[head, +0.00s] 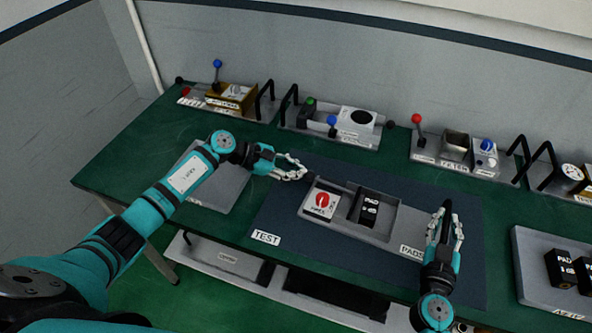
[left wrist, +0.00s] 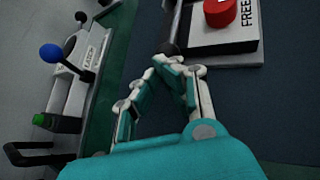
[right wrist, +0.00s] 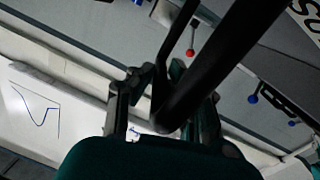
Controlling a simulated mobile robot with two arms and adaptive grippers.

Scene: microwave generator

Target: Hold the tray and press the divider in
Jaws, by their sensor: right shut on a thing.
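The long grey tray (head: 377,232) lies on a dark blue mat. It holds a white block with a red round top (head: 321,203) at its left and a black block marked PAD (head: 369,207) beside it. My right gripper (head: 446,222) is at the tray's right end, shut on a black bar handle (right wrist: 215,70). My left gripper (head: 291,168) is at the tray's left end, its fingertips together. In the left wrist view the fingertips are close to a black rod end (left wrist: 171,48); contact is unclear. I cannot make out the divider for certain.
Fixtures with levers and black handles line the back of the green bench (head: 150,135), such as a unit with a red-knobbed lever (head: 417,120). Another grey tray (head: 540,265) with black pads stands at the right. A grey plate (head: 222,190) lies under my left arm.

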